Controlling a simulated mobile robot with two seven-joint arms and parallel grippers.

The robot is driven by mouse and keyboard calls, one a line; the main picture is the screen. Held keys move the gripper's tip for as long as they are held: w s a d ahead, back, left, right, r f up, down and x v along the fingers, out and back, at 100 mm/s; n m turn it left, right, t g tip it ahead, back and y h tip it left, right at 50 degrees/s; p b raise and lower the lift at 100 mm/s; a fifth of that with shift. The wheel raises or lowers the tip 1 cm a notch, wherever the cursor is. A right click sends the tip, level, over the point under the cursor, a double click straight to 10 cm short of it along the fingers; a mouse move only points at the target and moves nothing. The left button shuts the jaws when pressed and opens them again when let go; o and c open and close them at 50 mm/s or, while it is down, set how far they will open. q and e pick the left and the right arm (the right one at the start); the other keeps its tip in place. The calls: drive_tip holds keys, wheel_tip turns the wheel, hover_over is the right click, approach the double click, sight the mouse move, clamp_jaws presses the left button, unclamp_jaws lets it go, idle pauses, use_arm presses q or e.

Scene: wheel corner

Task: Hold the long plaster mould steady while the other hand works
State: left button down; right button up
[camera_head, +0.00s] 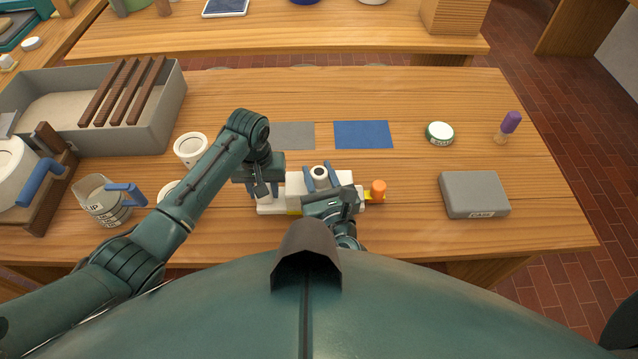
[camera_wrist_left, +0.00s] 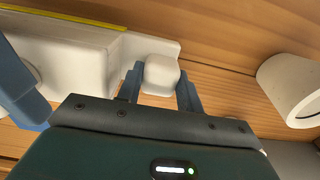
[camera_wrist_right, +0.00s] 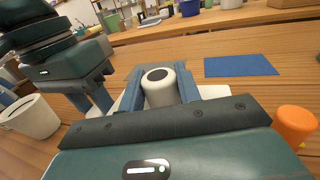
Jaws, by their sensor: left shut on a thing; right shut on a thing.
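The long white plaster mould (camera_head: 295,190) lies on the table in front of me, partly hidden by my grippers. In the left wrist view the mould (camera_wrist_left: 70,55) has a rounded white knob (camera_wrist_left: 161,76) at its end. My left gripper (camera_wrist_left: 161,85) has its fingers on either side of that knob, shut on it. My right gripper (camera_wrist_right: 158,95) is shut on a white cylinder with a dark round top (camera_wrist_right: 158,86), which stands at the mould's middle. Whether the cylinder is apart from the mould cannot be told.
An orange piece (camera_head: 378,187) stands by the mould's right end, over a yellow strip. A grey case (camera_head: 474,194) and green-labelled tin (camera_head: 440,132) are to the right. A white cup (camera_head: 190,149), jug (camera_head: 103,202) and grey bin (camera_head: 160,110) are left. Blue mat (camera_head: 363,134) lies behind.

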clamp_jaws()
drive_tip(key=shift+r, duration=0.2)
drive_tip(key=shift+r, duration=2.1)
use_arm(q)
drive_tip(key=shift+a, duration=0.1)
use_arm(e)
drive_tip(key=shift+w+r, duration=0.1)
drive_tip(key=shift+r, duration=0.15)
use_arm(q)
drive_tip(key=shift+f, duration=0.15)
use_arm(e)
drive_tip(key=shift+r, duration=0.1)
use_arm(q)
drive_tip(key=shift+s+a+f, duration=0.1)
drive_tip(key=shift+s+a, duration=0.05)
drive_tip(key=shift+a, duration=0.05)
use_arm(e)
drive_tip(key=shift+w+r, duration=0.1)
drive_tip(key=shift+r, duration=1.2)
use_arm(q)
drive_tip(key=shift+d, duration=0.1)
use_arm(e)
drive_tip(key=shift+r, duration=0.5)
use_arm(q)
drive_tip(key=shift+d, duration=0.1)
